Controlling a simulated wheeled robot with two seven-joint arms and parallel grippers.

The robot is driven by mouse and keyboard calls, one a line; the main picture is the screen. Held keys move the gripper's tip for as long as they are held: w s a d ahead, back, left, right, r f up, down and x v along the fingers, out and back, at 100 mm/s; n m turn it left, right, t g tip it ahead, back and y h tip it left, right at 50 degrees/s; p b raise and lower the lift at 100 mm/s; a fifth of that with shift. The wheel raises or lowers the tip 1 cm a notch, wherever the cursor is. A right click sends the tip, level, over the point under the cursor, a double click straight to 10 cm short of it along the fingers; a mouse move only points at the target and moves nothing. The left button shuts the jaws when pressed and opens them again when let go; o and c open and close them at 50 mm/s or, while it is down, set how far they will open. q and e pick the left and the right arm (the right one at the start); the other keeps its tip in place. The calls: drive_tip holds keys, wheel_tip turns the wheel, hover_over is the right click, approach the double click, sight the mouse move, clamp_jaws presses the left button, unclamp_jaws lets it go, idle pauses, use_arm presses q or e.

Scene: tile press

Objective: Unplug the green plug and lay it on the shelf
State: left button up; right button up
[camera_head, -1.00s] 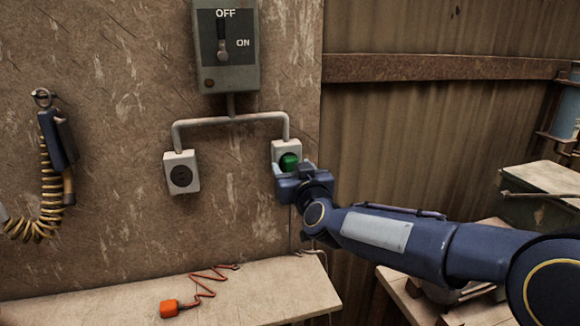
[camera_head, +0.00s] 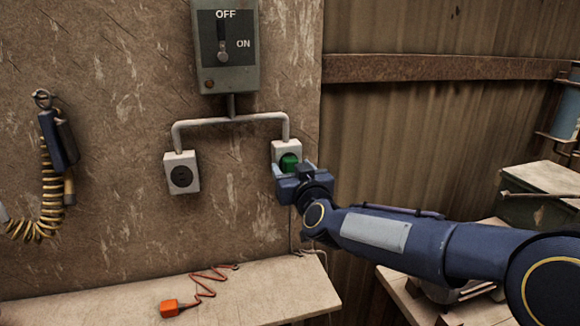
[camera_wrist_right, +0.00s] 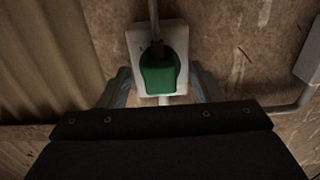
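The green plug (camera_head: 289,161) sits in the right-hand wall socket (camera_head: 286,146), below the switch box. The wrist view also shows the green plug (camera_wrist_right: 158,76) against the pale socket plate (camera_wrist_right: 143,40). My right gripper (camera_head: 292,170) is at the plug with its fingers open. In the wrist view one finger stands on each side of the plug, with a gap on both sides. The shelf (camera_head: 260,289) runs along the bottom of the wall, below the sockets. My left gripper is not in view.
An orange plug (camera_head: 169,308) with a coiled red cord lies on the shelf; the shelf's right part is bare. An empty socket (camera_head: 181,176) is to the left. The switch box (camera_head: 226,50) has its lever near ON. A handset (camera_head: 57,140) with a yellow coil hangs at far left.

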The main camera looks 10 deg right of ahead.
clamp_jaws()
drive_tip(key=s+p, duration=0.1)
drive_tip(key=s, duration=0.5)
idle(1.2)
drive_tip(key=shift+f, duration=0.1)
